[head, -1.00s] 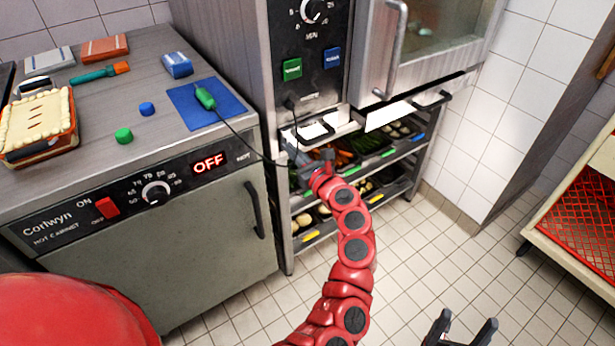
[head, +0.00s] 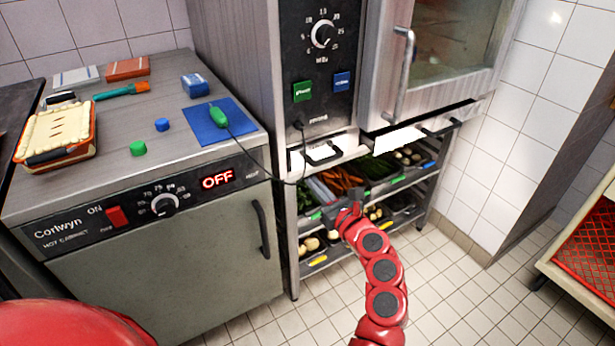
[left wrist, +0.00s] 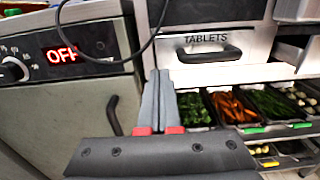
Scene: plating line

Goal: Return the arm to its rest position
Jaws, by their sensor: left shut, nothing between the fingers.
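My left arm is red and comes up from the bottom of the head view. Its gripper (head: 334,213) is in front of the shelf rack under the oven, partly hidden by my own wrist. In the left wrist view the two grey fingers (left wrist: 165,95) lie together, shut and empty. They point toward the drawer labelled TABLETS (left wrist: 204,40) and appear clear of it. My right gripper is out of view.
The hot cabinet (head: 150,265) stands to the left and reads OFF. A cable hangs from the green probe (head: 219,115) on the blue mat toward the oven. Vegetable trays (head: 342,180) fill the rack. A drawer (head: 400,137) stands open at right. Floor at lower right is clear.

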